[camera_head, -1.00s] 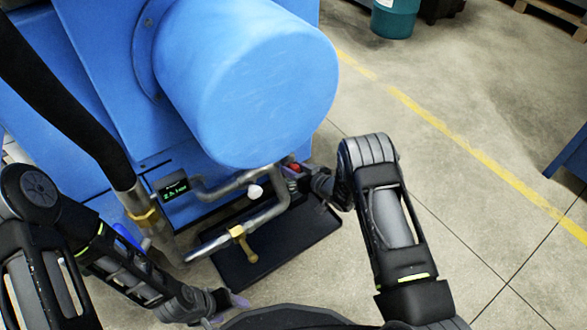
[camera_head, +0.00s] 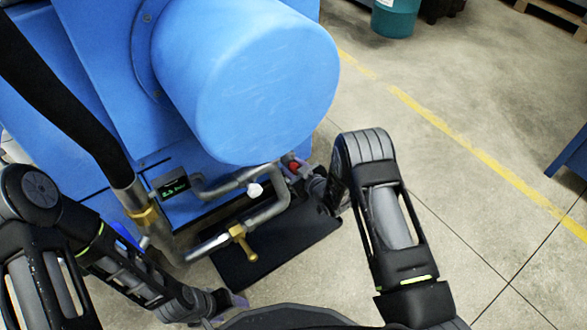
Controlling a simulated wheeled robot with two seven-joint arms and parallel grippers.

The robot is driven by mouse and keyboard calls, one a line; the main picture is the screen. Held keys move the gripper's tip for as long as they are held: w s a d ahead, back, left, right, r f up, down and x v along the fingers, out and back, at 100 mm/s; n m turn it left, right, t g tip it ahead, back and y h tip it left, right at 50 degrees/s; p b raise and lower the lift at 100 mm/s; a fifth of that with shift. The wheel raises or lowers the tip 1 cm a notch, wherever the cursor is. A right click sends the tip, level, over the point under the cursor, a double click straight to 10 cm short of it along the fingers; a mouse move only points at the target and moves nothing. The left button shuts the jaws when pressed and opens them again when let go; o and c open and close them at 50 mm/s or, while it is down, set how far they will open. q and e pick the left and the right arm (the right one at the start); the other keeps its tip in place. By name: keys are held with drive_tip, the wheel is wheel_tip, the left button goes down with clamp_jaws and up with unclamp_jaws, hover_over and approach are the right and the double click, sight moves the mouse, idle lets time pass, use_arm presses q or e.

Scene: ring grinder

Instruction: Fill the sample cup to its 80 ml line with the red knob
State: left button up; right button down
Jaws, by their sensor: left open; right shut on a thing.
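The red knob (camera_head: 294,166) sits at the right end of the pipework under the blue drum. My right gripper (camera_head: 302,172) is at the knob and shut on it; its fingertips are partly hidden by the pipe and my wrist. My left gripper (camera_head: 236,301) is low in the picture, near the bottom edge, open and apart from the pipes. I cannot make out the sample cup. A small display with green digits (camera_head: 173,187) is on the machine at the left of the pipes; its reading is too blurred to tell.
The blue machine with its large drum (camera_head: 250,85) fills the upper left. A brass-handled valve (camera_head: 240,240) and a white knob (camera_head: 255,190) are on the pipes. A black tray (camera_head: 300,245) lies below them. A black hose (camera_head: 60,100) comes down at left.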

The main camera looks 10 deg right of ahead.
sight(294, 171)
drive_tip(key=n+b, duration=0.1)
drive_tip(key=n+t+h+b, duration=0.1)
drive_tip(key=n+h+b, duration=0.1)
drive_tip(key=shift+a+f+n, duration=0.15)
drive_tip(key=shift+f+n, duration=0.1)
drive_tip(key=shift+n, duration=0.15)
drive_tip(key=shift+s+r+n+t+h+b, duration=0.1)
drive_tip(key=shift+n+t+h+b, duration=0.5)
drive_tip(key=shift+n+t+b, duration=0.5)
drive_tip(key=shift+n+g, duration=0.3)
drive_tip(key=c, duration=1.2)
unclamp_jaws()
drive_tip(key=shift+o, duration=0.2)
drive_tip(key=shift+r, duration=0.1)
drive_tip(key=p+v, duration=0.3)
drive_tip(key=v, duration=0.3)
drive_tip(key=shift+s+r, duration=0.15)
drive_tip(key=shift+s, duration=0.2)
drive_tip(key=shift+s+p, duration=0.3)
drive_tip(key=shift+s, duration=0.2)
